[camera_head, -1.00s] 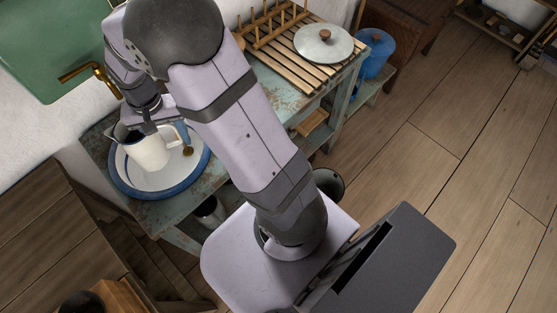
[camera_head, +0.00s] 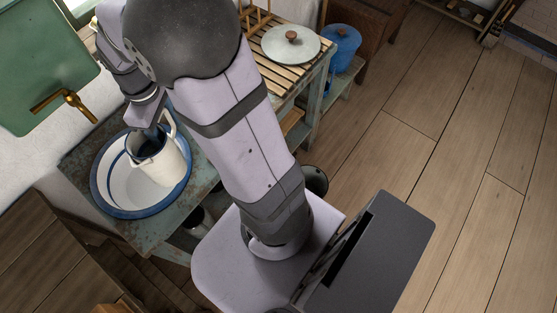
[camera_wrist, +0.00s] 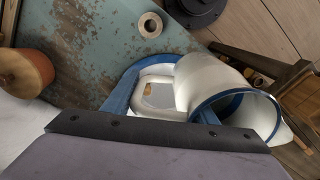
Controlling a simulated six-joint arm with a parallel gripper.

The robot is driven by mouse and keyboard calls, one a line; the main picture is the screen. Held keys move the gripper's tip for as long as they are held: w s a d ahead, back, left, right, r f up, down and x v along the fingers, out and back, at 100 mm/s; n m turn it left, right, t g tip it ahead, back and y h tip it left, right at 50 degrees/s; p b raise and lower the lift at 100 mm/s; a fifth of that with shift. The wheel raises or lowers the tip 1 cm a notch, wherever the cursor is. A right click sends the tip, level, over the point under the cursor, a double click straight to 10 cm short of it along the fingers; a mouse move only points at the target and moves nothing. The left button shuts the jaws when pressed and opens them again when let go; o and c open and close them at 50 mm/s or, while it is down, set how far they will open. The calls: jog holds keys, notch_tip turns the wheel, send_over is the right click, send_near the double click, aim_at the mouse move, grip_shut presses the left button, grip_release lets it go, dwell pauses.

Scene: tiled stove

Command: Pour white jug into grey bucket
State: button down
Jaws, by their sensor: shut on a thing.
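The white jug (camera_head: 171,164) with a blue rim is in my gripper (camera_head: 152,130), over the blue-rimmed white basin on the small table. My gripper is shut on it near its upper end; the arm partly hides the grip. In the wrist view the jug (camera_wrist: 196,82) lies at a slant, its open mouth facing down-right. I cannot tell if it touches the basin, and its contents do not show clearly. A dark grey round vessel (camera_head: 317,181) on the floor, partly behind my arm, may be the grey bucket; I cannot be sure.
The white basin (camera_head: 118,187) stands on the worn blue-green table (camera_head: 195,213). A brass tap (camera_head: 68,97) sticks out at left. A slatted rack with a pale lid (camera_head: 290,46) and a blue pot (camera_head: 341,47) stand behind. The wooden floor (camera_head: 420,150) at right is clear.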

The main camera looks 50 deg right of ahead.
jog(key=s+d+r+n+p, duration=0.2)
jog(key=s+d+r+n, duration=0.45)
jog(key=n, duration=0.75)
jog(key=s+d+f+b, duration=0.2)
jog(key=d+f+b, duration=0.1)
jog(key=d+b, duration=0.15)
jog(key=s+d+f+m+b, duration=0.25)
jog(key=s+f+b, duration=0.35)
jog(key=f+b, duration=0.7)
jog(key=s+d+f+m+b, duration=0.2)
jog(key=s+d+f+b, duration=0.35)
jog(key=f, duration=1.15)
jog(key=s+d+f+m+b, duration=0.2)
jog(key=s+f+b, duration=0.4)
jog(key=f+b, duration=0.85)
jog(key=s+d+f+m+b, duration=0.3)
jog(key=d+f+m+b, duration=0.8)
jog(key=d+f, duration=1.05)
jog(key=s+d+f+m+b, duration=0.6)
jog(key=s+f+b, duration=0.2)
jog(key=s+b, duration=0.2)
jog(key=s+d+f+m+b, duration=0.7)
jog(key=s+f+b, duration=0.1)
jog(key=s+b, duration=0.2)
jog(key=shift+s+f, duration=0.4)
jog(key=shift+s, duration=0.45)
